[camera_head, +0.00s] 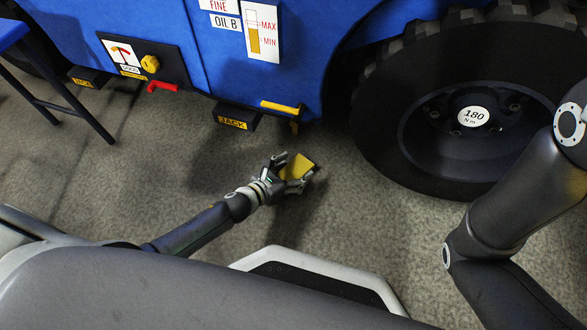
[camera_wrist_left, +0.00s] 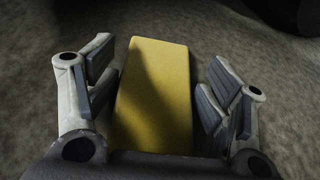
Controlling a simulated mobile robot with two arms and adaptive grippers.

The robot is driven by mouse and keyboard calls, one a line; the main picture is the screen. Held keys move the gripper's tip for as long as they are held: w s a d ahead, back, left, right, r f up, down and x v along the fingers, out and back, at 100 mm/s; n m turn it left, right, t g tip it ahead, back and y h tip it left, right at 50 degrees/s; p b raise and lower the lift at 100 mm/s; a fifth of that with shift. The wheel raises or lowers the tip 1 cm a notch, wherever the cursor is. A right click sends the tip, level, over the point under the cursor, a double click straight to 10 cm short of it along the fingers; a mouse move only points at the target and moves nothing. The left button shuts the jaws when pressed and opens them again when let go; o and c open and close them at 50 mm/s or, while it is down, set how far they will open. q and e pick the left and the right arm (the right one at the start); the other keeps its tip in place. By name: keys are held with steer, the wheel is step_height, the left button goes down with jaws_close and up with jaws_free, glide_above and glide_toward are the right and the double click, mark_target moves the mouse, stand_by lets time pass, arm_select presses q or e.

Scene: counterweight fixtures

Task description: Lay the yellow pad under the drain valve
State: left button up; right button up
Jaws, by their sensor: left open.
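The yellow pad (camera_head: 298,166) is a flat rectangular block, seen low over or on the floor below the blue vehicle. My left gripper (camera_head: 290,177) is open around it. In the left wrist view the pad (camera_wrist_left: 152,95) lies between the spread fingers of the left gripper (camera_wrist_left: 160,85), with a gap on the right and a narrower one on the left. I cannot tell whether the pad rests on the floor. A small brownish fitting (camera_head: 294,128), possibly the drain valve, hangs under a yellow bar at the vehicle's lower edge, just beyond the gripper. My right gripper is out of view.
A large black wheel (camera_head: 440,150) stands right of the gripper. A black block marked JACK (camera_head: 237,118) juts from the vehicle's lower edge. A red lever (camera_head: 163,87) is farther left, and a blue table (camera_head: 12,35) stands at far left. Floor around the gripper is clear.

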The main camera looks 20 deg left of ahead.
arm_select(q)
steer(key=shift+s+a+f+p, duration=0.1)
steer(key=shift+s+a+p, duration=0.15)
steer(key=shift+s+p, duration=0.15)
steer(key=p+v, duration=0.1)
steer(key=v, duration=0.2)
steer(key=p+v, duration=0.2)
steer(key=v, duration=0.1)
steer(key=r+p+v, duration=0.1)
steer(key=p+v, duration=0.1)
steer(key=v, duration=0.2)
steer(key=shift+s+a+r+p, duration=0.3)
steer(key=shift+s+p, duration=0.1)
steer(key=shift+s, duration=0.2)
